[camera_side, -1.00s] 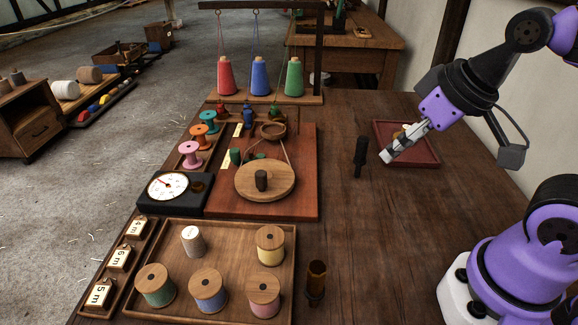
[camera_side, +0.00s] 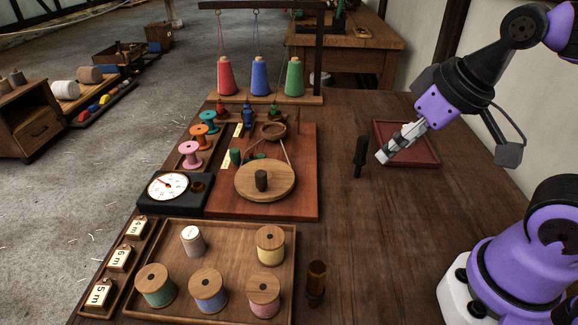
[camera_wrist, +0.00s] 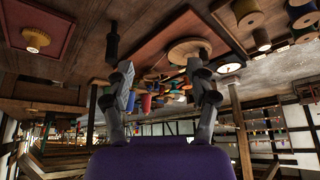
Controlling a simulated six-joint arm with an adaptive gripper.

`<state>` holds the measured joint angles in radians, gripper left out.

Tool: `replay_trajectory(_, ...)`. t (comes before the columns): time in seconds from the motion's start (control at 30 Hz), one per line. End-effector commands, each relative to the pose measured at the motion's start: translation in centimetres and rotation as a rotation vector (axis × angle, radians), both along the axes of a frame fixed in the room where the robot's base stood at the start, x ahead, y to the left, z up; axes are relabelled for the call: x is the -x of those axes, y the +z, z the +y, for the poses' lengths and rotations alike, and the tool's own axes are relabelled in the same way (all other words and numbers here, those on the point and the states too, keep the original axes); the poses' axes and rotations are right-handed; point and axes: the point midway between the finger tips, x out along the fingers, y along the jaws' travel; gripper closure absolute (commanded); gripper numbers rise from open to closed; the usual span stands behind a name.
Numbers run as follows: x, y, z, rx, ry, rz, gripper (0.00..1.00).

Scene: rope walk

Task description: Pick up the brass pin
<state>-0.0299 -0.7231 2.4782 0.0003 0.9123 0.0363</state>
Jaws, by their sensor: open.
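My gripper (camera_side: 384,156) is open and empty, tilted down in front of the dark red tray (camera_side: 428,152) on the right of the bench. In the wrist view its two fingers (camera_wrist: 160,66) are spread with nothing held between them. A small brass-coloured piece (camera_wrist: 37,39), which looks like the brass pin, is in the tray (camera_wrist: 62,22) at the upper left of the wrist view. It lies to the left of both fingers. In the side view my gripper largely hides it.
A black upright peg (camera_side: 360,157) stands just left of my gripper. An amber cylinder (camera_side: 317,275) on a dark base stands nearer the front. A round wooden disc (camera_side: 265,181) sits on the red-brown board. A spool tray (camera_side: 220,240) is at front left.

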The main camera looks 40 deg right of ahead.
Motion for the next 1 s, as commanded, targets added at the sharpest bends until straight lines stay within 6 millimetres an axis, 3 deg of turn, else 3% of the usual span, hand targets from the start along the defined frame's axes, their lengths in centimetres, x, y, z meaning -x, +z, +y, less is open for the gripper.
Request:
replay_trajectory(0.07,-0.5,0.0,1.9,-0.035,0.008,0.056,0.35)
replay_trajectory(0.2,-1.0,-0.2,7.8,-0.094,-0.014,0.228,0.35)
replay_trajectory(0.33,-0.1,-0.9,13.4,-0.080,-0.068,0.373,0.35)
replay_trajectory(0.47,1.3,-1.7,17.1,-0.040,-0.116,0.451,0.35)
replay_trajectory(0.6,2.1,-2.9,18.4,-0.017,-0.146,0.477,0.35)
replay_trajectory(0.8,2.1,-6.2,18.4,-0.017,-0.149,0.479,0.35)
replay_trajectory(1.0,2.0,-8.0,18.3,-0.019,-0.149,0.477,0.35)
